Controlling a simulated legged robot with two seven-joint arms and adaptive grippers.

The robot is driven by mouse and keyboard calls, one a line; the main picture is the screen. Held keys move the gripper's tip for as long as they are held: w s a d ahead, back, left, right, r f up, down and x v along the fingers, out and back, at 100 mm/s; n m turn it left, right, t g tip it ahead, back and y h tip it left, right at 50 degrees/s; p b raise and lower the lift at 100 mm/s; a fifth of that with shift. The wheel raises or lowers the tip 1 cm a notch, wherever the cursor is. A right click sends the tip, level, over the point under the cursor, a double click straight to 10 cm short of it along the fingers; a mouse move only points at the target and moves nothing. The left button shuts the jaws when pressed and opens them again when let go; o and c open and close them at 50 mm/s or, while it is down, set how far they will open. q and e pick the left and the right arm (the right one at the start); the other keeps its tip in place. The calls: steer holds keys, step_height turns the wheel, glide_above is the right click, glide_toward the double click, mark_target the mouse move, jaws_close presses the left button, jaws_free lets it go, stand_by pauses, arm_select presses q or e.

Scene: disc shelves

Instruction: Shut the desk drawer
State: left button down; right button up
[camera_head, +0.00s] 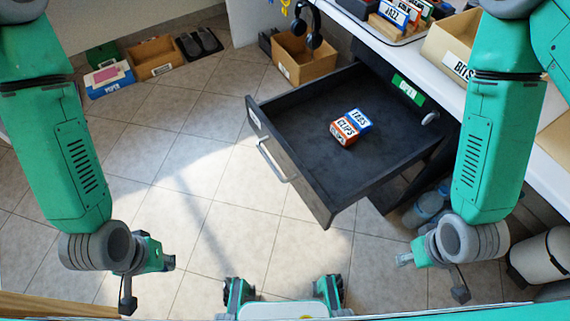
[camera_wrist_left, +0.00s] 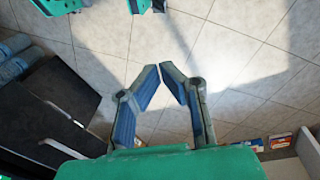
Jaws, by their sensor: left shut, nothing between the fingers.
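The dark desk drawer (camera_head: 300,185) is pulled far out from under the white desk in the head view. Its front carries a pale bar handle (camera_head: 275,163) and faces the lower left. Two small labelled boxes, one blue and white (camera_head: 358,119) and one orange and white (camera_head: 344,131), lie inside it. My left gripper (camera_head: 170,262) is shut and empty, to the lower left of the drawer and apart from it. In the left wrist view its fingertips (camera_wrist_left: 165,72) come together over floor. My right gripper (camera_head: 402,259) is below and right of the drawer, touching nothing visible; its finger gap is unclear.
The white desk top (camera_head: 425,67) runs along the right. A cardboard box (camera_head: 302,62) stands on the floor behind the drawer, with headphones (camera_head: 313,38) above. A white bin (camera_head: 542,255) stands lower right. Tiled floor left of the drawer is clear.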

arm_select(q)
steer(key=w+d+n+h+b, duration=0.2)
steer(key=w+d+n+h, duration=0.1)
steer(key=d+n, duration=0.45)
steer(key=n+t+h+b, duration=0.4)
steer(key=n, duration=1)
glide_toward(297, 171)
steer(key=s+a+r, duration=0.1)
steer(key=s+a, duration=0.2)
steer(key=a, duration=0.2)
steer(key=b+x, duration=0.3)
steer(key=x, duration=0.6)
steer(key=shift+w, duration=0.1)
steer(key=w+d, duration=0.1)
steer(key=d+b, duration=0.1)
steer(key=d, duration=0.1)
steer(key=shift+w, duration=0.4)
steer(key=shift+w+d, duration=0.2)
steer(key=shift+d, duration=0.1)
steer(key=shift+r, duration=0.1)
steer(key=shift+d, duration=0.1)
